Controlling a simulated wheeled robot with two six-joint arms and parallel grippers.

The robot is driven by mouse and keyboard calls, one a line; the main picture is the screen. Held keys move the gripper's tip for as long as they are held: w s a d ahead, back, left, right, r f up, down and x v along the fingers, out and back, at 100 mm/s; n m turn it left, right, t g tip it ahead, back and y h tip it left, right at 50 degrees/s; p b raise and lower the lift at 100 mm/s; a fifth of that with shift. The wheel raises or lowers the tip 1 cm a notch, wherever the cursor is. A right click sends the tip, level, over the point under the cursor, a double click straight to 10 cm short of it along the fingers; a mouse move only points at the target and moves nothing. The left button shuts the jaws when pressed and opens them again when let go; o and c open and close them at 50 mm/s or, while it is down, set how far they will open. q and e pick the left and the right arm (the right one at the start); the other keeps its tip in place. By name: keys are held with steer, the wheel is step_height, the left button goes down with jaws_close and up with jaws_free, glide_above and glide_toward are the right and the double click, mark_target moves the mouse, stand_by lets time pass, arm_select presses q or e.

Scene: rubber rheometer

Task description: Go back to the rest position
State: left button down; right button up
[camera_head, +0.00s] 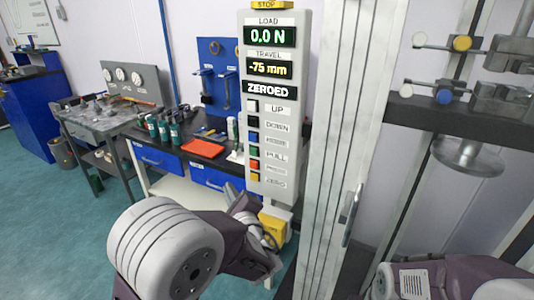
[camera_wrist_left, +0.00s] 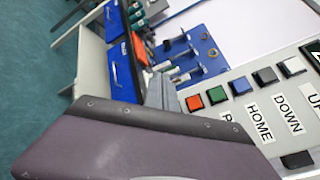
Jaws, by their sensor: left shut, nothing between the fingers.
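My left arm comes in at the bottom of the head view. Its gripper (camera_head: 238,197) is shut and empty, just left of the lower part of the control panel (camera_head: 270,150). In the left wrist view the shut fingers (camera_wrist_left: 160,90) show close to the panel's coloured buttons (camera_wrist_left: 216,95), apparently not pressing any. The panel reads 0.0 N load, -75 mm travel and "ZEROED". Part of my right arm (camera_head: 450,281) shows at the bottom right; its gripper is out of view.
A tall metal column (camera_head: 345,130) stands right of the panel, with clamp fixtures (camera_head: 443,95) beyond it. Behind is a workbench with blue drawers (camera_head: 157,158), bottles and an orange-red item (camera_head: 203,148). A grey table (camera_head: 95,118) stands at left.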

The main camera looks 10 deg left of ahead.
arm_select(q)
steer(key=s+a+r+n+g+y+p, duration=0.2)
steer(key=a+r+p, duration=0.1)
steer(key=a+r, duration=0.3)
steer(key=s+a+f+n+g+y+p, duration=0.1)
steer(key=s+a+f+n+g+p, duration=0.25)
steer(key=s+a+n+g, duration=0.6)
steer(key=s+d+f+n+g+h+p, duration=0.1)
steer(key=s+f+n+g+h, duration=0.1)
steer(key=s+f, duration=0.3)
steer(key=s+f+n+g+h+p, duration=0.1)
steer(key=s+f+n+g+h, duration=0.1)
steer(key=s, duration=0.5)
steer(key=d+f+n+t+h, duration=0.1)
steer(key=d+f+n+h, duration=0.1)
steer(key=d, duration=0.5)
steer(key=w+d+f+n+h, duration=0.1)
steer(key=d+f+n+h, duration=0.2)
steer(key=d+h, duration=0.2)
steer(key=shift+w+d+t+h, duration=0.15)
steer(key=shift+d+t+h, duration=0.2)
steer(key=shift+d, duration=0.8)
arm_select(e)
step_height(320, 180, up, 10)
steer(key=shift+r, duration=0.15)
